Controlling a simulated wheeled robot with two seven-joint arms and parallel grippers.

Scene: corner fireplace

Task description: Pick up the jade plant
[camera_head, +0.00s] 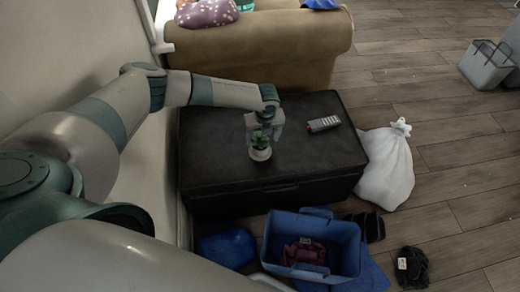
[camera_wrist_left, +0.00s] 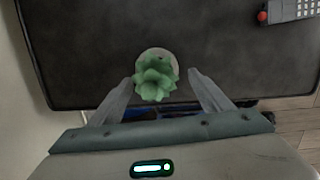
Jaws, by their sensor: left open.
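The jade plant (camera_head: 260,143), green leaves in a small pale pot, stands upright on the black trunk (camera_head: 215,150). In the left wrist view the jade plant (camera_wrist_left: 155,78) shows from above, between and slightly beyond the fingertips. My left gripper (camera_head: 262,132) is over the plant with its fingers pointing down around it. In the left wrist view the left gripper (camera_wrist_left: 162,84) is open, with a gap between each finger and the leaves. The pot is mostly hidden under the leaves there. My right gripper is not in view.
A remote (camera_head: 323,124) lies on the trunk to the right of the plant. A tan sofa (camera_head: 260,45) stands behind. A white bag (camera_head: 385,170) sits right of the trunk, and a blue bin (camera_head: 340,245) stands in front. The trunk top around the plant is clear.

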